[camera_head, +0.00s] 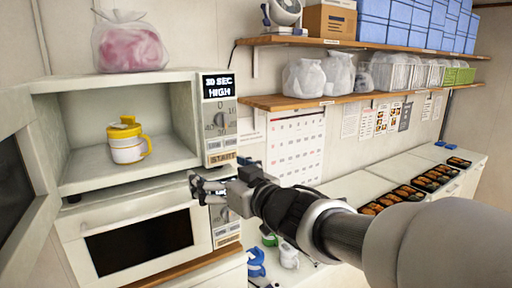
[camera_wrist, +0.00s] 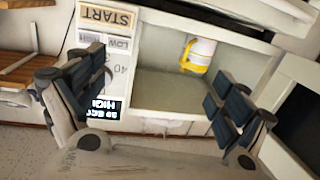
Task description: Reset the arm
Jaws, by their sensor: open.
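My gripper (camera_head: 200,188) is open and empty. In the head view it is in front of the two stacked microwaves, near the right edge of the lower one and below the upper one's control panel. In the wrist view my gripper (camera_wrist: 150,100) has its two dark-padded fingers spread wide, with the upper microwave's open cavity and START panel between and beyond them, seen upside down. My arm reaches in from the right of the head view.
The upper microwave (camera_head: 190,77) has its door open at left, with a yellow and white cup (camera_head: 127,142) inside. The lower microwave (camera_head: 140,212) is shut. Bento trays (camera_head: 408,192) lie on the right counter. Shelves (camera_head: 330,101) hold bags and boxes. Cups (camera_head: 256,262) stand below my arm.

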